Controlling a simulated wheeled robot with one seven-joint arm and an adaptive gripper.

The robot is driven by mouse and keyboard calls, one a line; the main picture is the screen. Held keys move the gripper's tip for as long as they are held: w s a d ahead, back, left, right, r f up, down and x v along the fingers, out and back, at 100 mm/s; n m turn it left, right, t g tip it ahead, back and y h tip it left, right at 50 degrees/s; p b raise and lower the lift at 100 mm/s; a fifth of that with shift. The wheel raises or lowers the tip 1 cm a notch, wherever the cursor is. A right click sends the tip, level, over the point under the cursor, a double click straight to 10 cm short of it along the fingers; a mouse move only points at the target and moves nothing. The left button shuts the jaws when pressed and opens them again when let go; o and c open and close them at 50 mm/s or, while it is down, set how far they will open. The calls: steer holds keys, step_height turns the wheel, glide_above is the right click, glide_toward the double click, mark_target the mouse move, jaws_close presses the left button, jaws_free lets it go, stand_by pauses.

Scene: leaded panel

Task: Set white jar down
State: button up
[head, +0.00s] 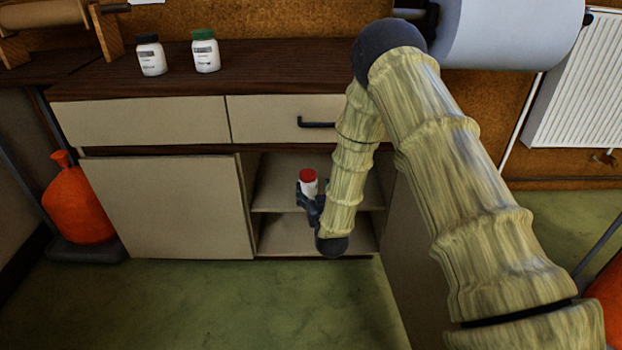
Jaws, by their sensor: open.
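A white jar with a red lid (309,184) shows at the opening of the low cabinet, upright, near the height of its middle shelf (277,197). My gripper (307,197) is dark and open, with its fingers at the lower part of this jar. The jar's base is hidden by the gripper, so I cannot tell whether it rests on the shelf or whether the fingers touch it. Two more white jars stand upright on the countertop, one with a black lid (152,58) and one with a green lid (206,54).
The cabinet's left door panel (168,207) is beside the opening, with drawers (140,121) above. The dark wood countertop (270,80) has free room right of the jars. An orange container (76,205) stands at the left. A paper roll (505,33) and radiator (583,90) are at the right.

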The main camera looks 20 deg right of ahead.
steer(key=s+a+f+g+y, duration=0.1)
steer(key=s+f+g, duration=0.4)
steer(key=s+f, duration=0.6)
steer(key=s+a+f+g, duration=0.1)
steer(key=s+f+g, duration=0.3)
steer(key=s+f, duration=0.75)
steer(key=s+f+g, duration=0.1)
steer(key=s+g, duration=0.7)
steer(key=s, duration=2.2)
steer(key=shift+s+f+n+y, duration=0.3)
steer(key=shift+s+f+y, duration=0.05)
steer(key=shift+f+y, duration=0.05)
